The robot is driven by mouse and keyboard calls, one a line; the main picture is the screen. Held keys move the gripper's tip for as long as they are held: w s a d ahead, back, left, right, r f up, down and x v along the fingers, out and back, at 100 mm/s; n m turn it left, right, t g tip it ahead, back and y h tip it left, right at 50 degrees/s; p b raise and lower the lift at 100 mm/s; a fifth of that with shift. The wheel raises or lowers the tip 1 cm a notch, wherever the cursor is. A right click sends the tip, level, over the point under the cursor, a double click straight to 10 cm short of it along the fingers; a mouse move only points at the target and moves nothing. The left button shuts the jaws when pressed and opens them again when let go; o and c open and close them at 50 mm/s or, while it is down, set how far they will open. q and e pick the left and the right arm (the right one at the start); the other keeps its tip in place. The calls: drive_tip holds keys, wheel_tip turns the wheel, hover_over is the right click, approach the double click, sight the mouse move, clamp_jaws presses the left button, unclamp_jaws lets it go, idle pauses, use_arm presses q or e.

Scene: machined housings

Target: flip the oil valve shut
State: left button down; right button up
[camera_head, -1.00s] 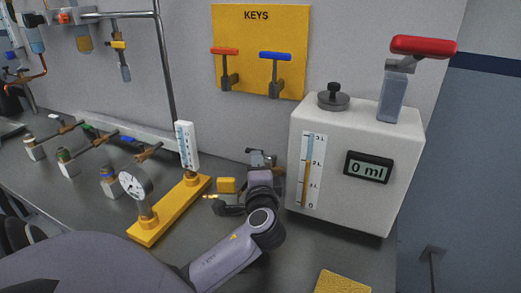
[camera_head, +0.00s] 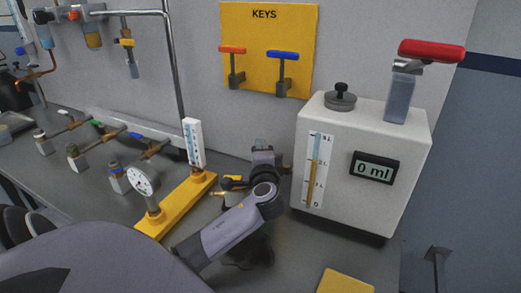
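My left arm comes in from the lower left, and its gripper (camera_head: 263,148) is at the bench just left of the white oil tank (camera_head: 315,118). The wrist hides most of the fingers, so their opening cannot be seen. A small yellow piece (camera_head: 233,182) and a brass-coloured fitting (camera_head: 219,193) show beside the wrist, partly covered by it. I cannot tell whether the gripper touches them. No part is clearly visible as the oil valve handle. A lever with a red grip (camera_head: 432,50) stands on top of the tank. My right gripper is not in view.
The tank carries a black-knobbed cap (camera_head: 340,98), a level gauge (camera_head: 318,170) and a display (camera_head: 374,168) reading 0 ml. A yellow base with a dial gauge (camera_head: 143,182) stands left of my arm. A yellow KEYS board (camera_head: 268,30) hangs behind.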

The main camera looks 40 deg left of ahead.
use_arm(q)
drive_tip(key=shift+f, duration=0.1)
drive_tip(key=shift+s+d+n+g+y+b, duration=0.2)
drive_tip(key=shift+s+n+g+y+b, duration=0.1)
drive_tip(key=shift+n+g+y+b, duration=0.6)
drive_tip(key=shift+s+d+n+g+y, duration=0.2)
drive_tip(key=shift+s+n+g+y, duration=0.15)
drive_tip(key=shift+n+g, duration=0.45)
drive_tip(key=c, duration=1.2)
unclamp_jaws()
